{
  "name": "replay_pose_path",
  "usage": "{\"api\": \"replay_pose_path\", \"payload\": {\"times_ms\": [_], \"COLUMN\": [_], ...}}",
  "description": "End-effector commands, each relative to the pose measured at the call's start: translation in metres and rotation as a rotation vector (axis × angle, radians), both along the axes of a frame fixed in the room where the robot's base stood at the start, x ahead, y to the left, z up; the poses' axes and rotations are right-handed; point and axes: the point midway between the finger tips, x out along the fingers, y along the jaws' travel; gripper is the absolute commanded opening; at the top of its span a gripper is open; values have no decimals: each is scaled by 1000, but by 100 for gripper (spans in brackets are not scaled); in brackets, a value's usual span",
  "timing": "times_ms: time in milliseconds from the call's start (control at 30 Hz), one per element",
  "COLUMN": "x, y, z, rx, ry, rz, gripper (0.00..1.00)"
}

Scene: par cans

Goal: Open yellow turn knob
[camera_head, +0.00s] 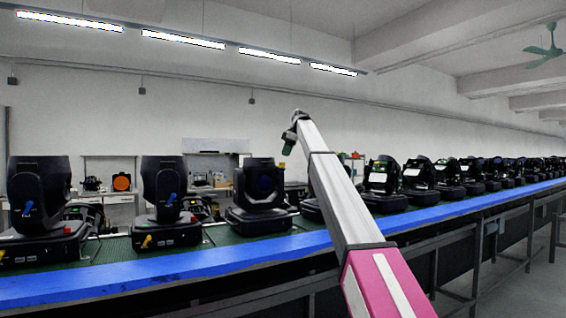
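A yellow turn knob (147,241) sits low on the front of the base of a black stage light (163,190), left of centre. Another small yellow knob (2,254) shows at the left picture edge, on the base of the leftmost light (38,190). Both lights also carry a blue knob higher up, on the second light (171,199) and on the leftmost (28,209). My gripper (288,148) is at the far end of my raised arm, above and right of these lights and apart from them. It is small and dark, and its fingers cannot be made out.
The lights stand in a row on a long green-topped bench with a blue front edge (130,276). A third light (262,190) stands under my gripper, and several more run off to the right. Metal bench legs stand at lower right. The air above the left lights is free.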

Motion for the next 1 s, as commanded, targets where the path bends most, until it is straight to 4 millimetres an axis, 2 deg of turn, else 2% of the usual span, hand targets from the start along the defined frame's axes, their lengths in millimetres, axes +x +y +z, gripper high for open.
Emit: {"api": "replay_pose_path", "payload": {"times_ms": [100,233,567,600,700,1000], "x": [-1,0,1,1,1,0], "y": [9,15,17,17,17,17], "z": [-22,-36,-43,-43,-42,-42], "rx": [0,0,0,0,0,1], "ry": [1,0,-1,-1,-1,-1], "rz": [0,-1,-1,-1,-1,-13], "gripper": [35,35,35,32,0,0]}}
